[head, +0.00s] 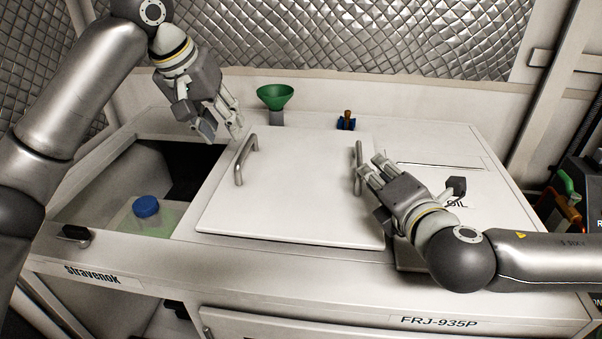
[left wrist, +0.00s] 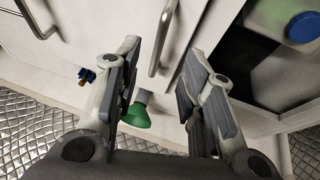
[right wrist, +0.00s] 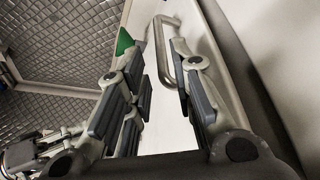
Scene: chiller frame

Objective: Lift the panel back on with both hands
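The white panel (head: 300,205) lies flat on the chiller top, right of an open bay (head: 185,165). It has a left handle (head: 240,172) and a right handle (head: 357,153). My left gripper (head: 222,130) is open and empty, behind and left of the left handle; in the left wrist view that handle (left wrist: 163,40) stands ahead between the spread fingers. My right gripper (head: 370,178) is open at the right handle. In the right wrist view this handle (right wrist: 160,45) is between the fingers, partly hidden by one; contact cannot be told.
A container with a blue cap (head: 146,206) sits inside the bay. A green funnel (head: 275,97) and a blue fitting (head: 346,122) stand behind the panel. A black latch (head: 74,234) is at the front left. A quilted metal wall (head: 350,40) closes the back.

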